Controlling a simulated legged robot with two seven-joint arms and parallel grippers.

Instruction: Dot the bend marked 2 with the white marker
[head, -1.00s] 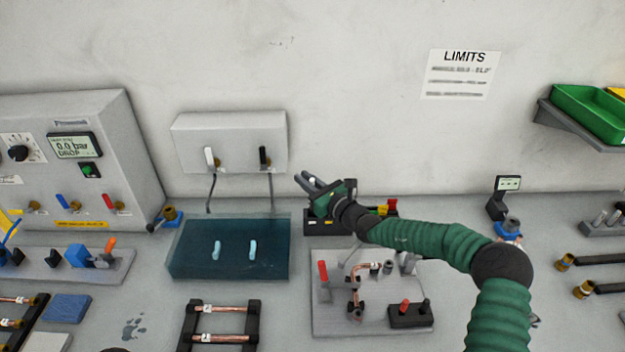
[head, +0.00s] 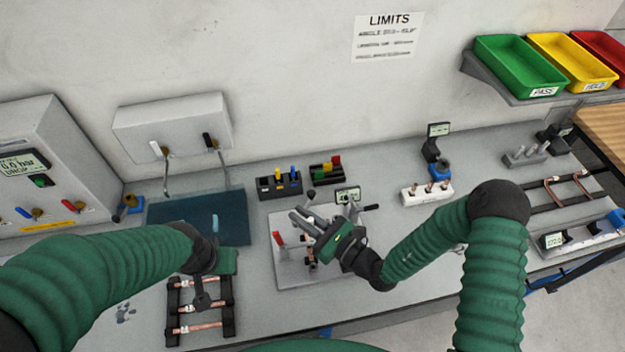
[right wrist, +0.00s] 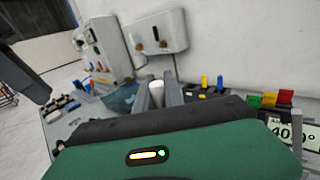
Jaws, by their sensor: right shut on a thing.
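My right gripper (head: 302,220) is shut on the white marker, which shows as a pale cylinder (right wrist: 156,93) between the fingers in the right wrist view. It hangs above the grey fixture board (head: 290,274). The bent copper tube (head: 311,262) on that board is mostly hidden behind my right gripper; the bend marked 2 cannot be made out. My left gripper (head: 203,297) points down over the black rack of copper tubes at the lower left; its fingers are dark and hard to tell apart.
A red-handled lever (head: 277,239) stands on the board's left side. A black holder (head: 279,185) with blue and yellow pens and a block of coloured pieces (head: 326,170) stand behind it. An angle display (head: 347,196) is close to my right gripper. Green, yellow and red bins are at upper right.

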